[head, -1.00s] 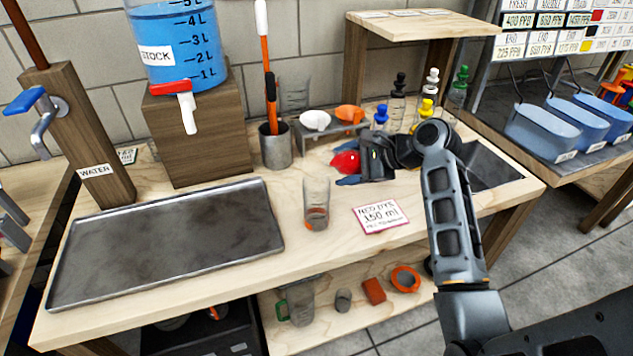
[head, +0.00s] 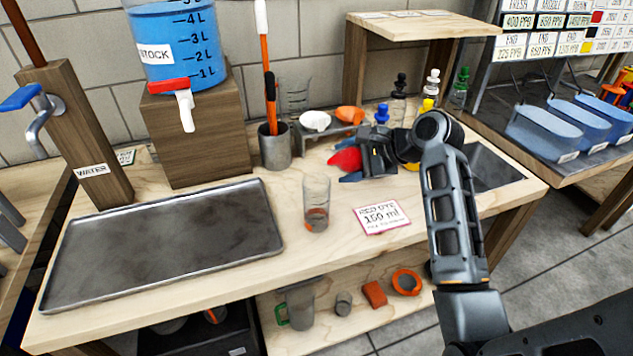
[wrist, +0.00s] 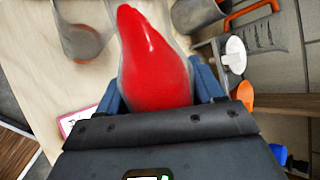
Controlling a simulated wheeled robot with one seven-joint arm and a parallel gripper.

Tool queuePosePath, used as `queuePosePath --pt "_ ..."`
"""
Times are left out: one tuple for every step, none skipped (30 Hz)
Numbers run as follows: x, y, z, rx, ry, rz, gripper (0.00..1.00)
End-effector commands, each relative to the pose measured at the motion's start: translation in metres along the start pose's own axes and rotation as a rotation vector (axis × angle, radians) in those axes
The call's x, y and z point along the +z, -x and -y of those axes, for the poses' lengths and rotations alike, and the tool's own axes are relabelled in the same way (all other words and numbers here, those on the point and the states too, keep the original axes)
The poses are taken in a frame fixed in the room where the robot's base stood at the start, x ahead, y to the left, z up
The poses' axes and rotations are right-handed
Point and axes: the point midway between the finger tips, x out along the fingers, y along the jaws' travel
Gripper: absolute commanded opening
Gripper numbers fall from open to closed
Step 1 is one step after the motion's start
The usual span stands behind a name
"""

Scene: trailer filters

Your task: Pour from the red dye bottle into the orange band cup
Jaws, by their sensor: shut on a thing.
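My gripper (head: 352,161) is shut on the red dye bottle (head: 345,160), holding it at the right part of the bench. In the wrist view the red bottle (wrist: 152,65) lies between the blue fingers, its narrow end pointing away from my gripper. In the head view its narrow end points left. The orange band cup (head: 316,203) is a clear cup standing upright on the bench, left of and nearer than the bottle, apart from it. Orange-red shows low in the cup. The cup also shows at the upper left of the wrist view (wrist: 82,30).
A card reading 150 ml (head: 382,214) lies right of the cup. A metal tray (head: 165,240) fills the left of the bench. Behind stand a grey pot with tools (head: 275,148), a small rack with white and orange scoops (head: 335,131), and several dropper bottles (head: 432,88).

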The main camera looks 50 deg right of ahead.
Motion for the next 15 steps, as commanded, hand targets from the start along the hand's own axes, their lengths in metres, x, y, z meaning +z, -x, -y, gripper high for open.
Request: queuePosePath --pt "-0.0003 -0.0003 0.0002 -0.002 0.006 -0.003 0.22" --pt "-0.0003 -0.0003 0.0002 -0.002 0.008 -0.005 0.22" --pt "-0.0003 -0.0003 0.0002 -0.002 0.012 -0.008 0.22" --pt "-0.0003 -0.0003 0.0003 -0.002 0.014 -0.010 0.22" --pt "-0.0004 -0.0004 0.0002 -0.002 0.017 -0.012 0.22" --pt "-0.0006 -0.0005 0.0001 -0.002 0.020 -0.015 0.22" --pt "-0.0007 -0.0005 0.0001 -0.002 0.022 -0.018 0.22" --pt "-0.0010 -0.0005 0.0000 -0.002 0.024 -0.020 0.22" --pt "-0.0012 -0.0005 -0.0001 -0.002 0.028 -0.024 0.22" --pt "-0.0014 -0.0005 -0.0001 -0.002 0.030 -0.026 0.22" --pt "-0.0015 -0.0005 -0.0001 -0.002 0.032 -0.028 0.22" --pt "-0.0016 -0.0005 -0.0001 -0.002 0.035 -0.031 0.22" --pt "-0.0017 -0.0005 -0.0002 -0.002 0.038 -0.033 0.22" --pt "-0.0018 -0.0005 -0.0001 -0.002 0.040 -0.035 0.22" --pt "-0.0019 -0.0005 -0.0002 -0.002 0.043 -0.038 0.22"
